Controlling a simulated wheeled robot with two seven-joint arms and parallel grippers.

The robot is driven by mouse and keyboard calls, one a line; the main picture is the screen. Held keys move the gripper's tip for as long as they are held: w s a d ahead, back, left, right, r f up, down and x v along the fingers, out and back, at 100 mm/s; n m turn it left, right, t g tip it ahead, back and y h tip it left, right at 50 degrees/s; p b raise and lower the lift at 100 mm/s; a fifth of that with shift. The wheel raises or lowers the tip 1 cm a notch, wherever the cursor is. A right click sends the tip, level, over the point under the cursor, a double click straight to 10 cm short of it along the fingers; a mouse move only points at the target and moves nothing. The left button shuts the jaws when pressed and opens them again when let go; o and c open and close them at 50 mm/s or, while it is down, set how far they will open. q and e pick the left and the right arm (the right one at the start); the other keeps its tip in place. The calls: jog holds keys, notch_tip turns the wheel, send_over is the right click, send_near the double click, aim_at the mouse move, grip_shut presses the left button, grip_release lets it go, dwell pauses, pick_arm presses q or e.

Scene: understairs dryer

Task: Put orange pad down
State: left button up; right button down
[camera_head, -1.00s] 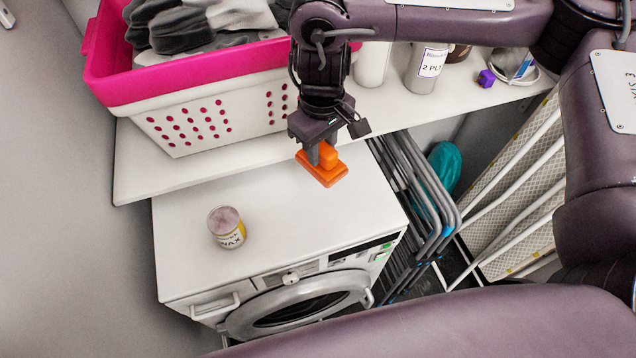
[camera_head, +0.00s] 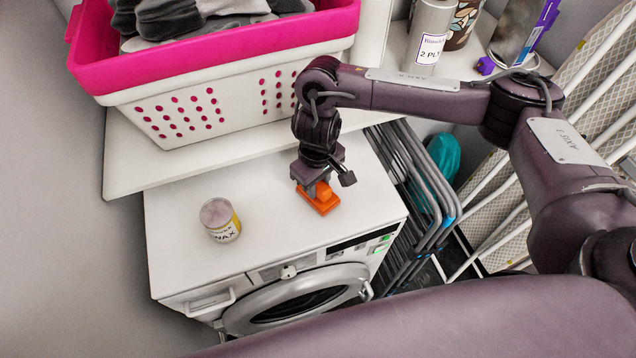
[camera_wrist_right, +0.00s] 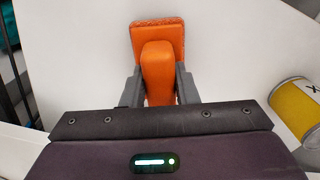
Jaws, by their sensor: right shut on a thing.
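The orange pad (camera_head: 318,203) has a flat base and a raised grip. It is at the right part of the white dryer's top (camera_head: 270,225), close to or on that surface; I cannot tell whether it touches. My right gripper (camera_head: 319,189) is above the pad and shut on its raised grip. In the right wrist view the pad (camera_wrist_right: 158,40) shows between the two grey fingers of the gripper (camera_wrist_right: 160,85), its flat base beyond them. My left gripper is not in view.
A wax tin (camera_head: 220,220) stands on the dryer top, left of the pad. A pink-rimmed white basket (camera_head: 190,112) sits on the shelf (camera_head: 135,165) behind. Folded grey racks (camera_head: 420,195) stand right of the dryer. The dryer top between tin and pad is clear.

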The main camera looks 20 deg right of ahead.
jog(key=c, duration=1.1)
grip_release()
jog(key=shift+f, duration=0.1)
notch_tip(320, 180, up, 12)
jog(key=shift+r+p, duration=0.15)
jog(key=shift+p, duration=0.7)
jog(key=shift+s, duration=0.1)
